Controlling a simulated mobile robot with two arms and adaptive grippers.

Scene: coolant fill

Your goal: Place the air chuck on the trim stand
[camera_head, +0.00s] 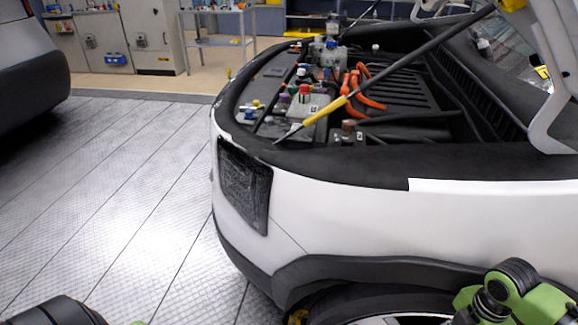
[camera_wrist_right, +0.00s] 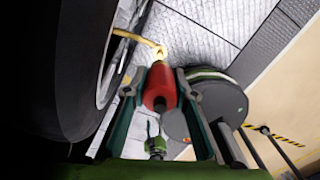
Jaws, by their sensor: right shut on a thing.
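My right gripper (camera_wrist_right: 160,78) shows in the right wrist view, its two fingers on either side of a red, cylindrical body with a brass-coloured tip, which looks like the air chuck (camera_wrist_right: 160,88). A yellowish hose-like piece runs from the tip towards the tyre at left. A round grey thing (camera_wrist_right: 228,100) with a light band lies behind the right finger; I cannot tell if it is the trim stand. In the head view only green and dark links of my arms show at the lower corners, and neither gripper is visible there.
The white car (camera_head: 345,215) has its bonnet open over an engine bay. Its front wheel (camera_head: 385,312) is at the bottom; the tyre (camera_wrist_right: 70,65) fills the left of the wrist view. Open tiled floor (camera_head: 110,205) lies at left. A metal table (camera_head: 215,42) stands behind.

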